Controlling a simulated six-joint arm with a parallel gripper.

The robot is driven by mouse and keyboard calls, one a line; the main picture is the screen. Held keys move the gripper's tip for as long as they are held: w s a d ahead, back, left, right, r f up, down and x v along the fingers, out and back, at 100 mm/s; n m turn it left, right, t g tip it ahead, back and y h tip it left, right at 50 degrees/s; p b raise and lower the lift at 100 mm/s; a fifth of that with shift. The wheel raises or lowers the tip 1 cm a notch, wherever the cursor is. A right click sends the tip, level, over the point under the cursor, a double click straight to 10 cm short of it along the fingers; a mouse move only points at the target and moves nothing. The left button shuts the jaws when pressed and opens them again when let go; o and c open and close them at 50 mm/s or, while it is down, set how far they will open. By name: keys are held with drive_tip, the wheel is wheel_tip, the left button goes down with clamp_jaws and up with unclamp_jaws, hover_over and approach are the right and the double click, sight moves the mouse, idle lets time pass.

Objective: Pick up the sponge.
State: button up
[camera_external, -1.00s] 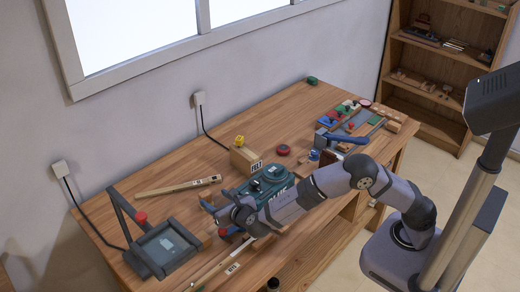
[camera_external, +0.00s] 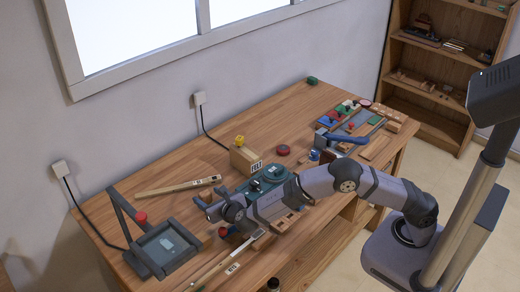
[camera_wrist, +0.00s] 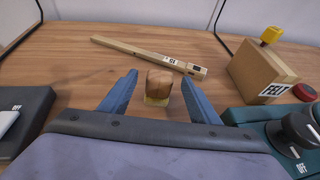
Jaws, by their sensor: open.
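A small block with a brown top and a yellow lower part (camera_wrist: 158,86) stands on the wooden table in the wrist view; it looks like the sponge, though I cannot be sure. My gripper (camera_external: 209,202) is open, low over the table in the external view. In the wrist view its two blue fingers (camera_wrist: 157,80) lie on either side of the block, with a gap at each side. In the external view the block is small and partly hidden by the gripper.
A wooden bar (camera_wrist: 150,56) lies beyond the block. A box marked FELT (camera_wrist: 262,72) with a yellow piece (camera_wrist: 271,35) on it stands right, behind a dark green device with knobs (camera_wrist: 290,130). A dark device (camera_wrist: 22,115) sits left. The table between is clear.

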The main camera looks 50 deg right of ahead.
sight(206, 195)
drive_tip(key=shift+x, duration=1.05)
drive_tip(key=c, duration=1.1)
drive_tip(key=shift+c, duration=0.2)
drive_tip(key=shift+r, duration=0.15)
wheel_tip(206, 195, up, 10)
drive_tip(key=shift+f, duration=0.1)
